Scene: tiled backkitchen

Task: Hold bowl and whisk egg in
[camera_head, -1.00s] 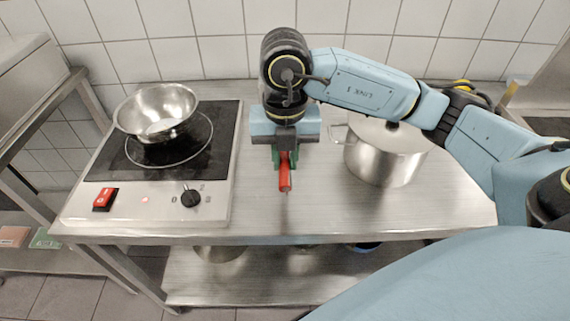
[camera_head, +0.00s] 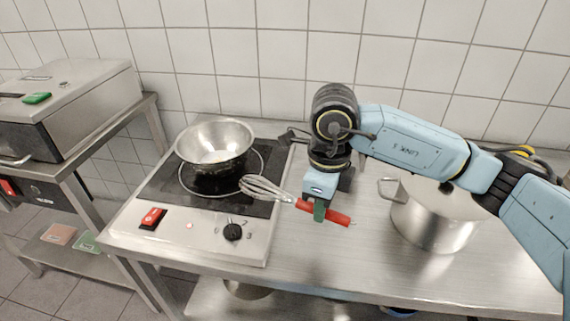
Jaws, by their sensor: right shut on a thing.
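A shiny steel bowl (camera_head: 215,138) stands on the black cooktop of the hotplate (camera_head: 163,181). Something pale lies in its bottom, too small to make out clearly. My right gripper (camera_head: 319,209) is shut on the red handle of the whisk (camera_head: 264,188). The whisk lies nearly level, its wire head pointing left over the front right of the cooktop. The head is to the right of and in front of the bowl, apart from it. My left gripper is not in view.
A steel appliance (camera_head: 75,98) stands on the left bench.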

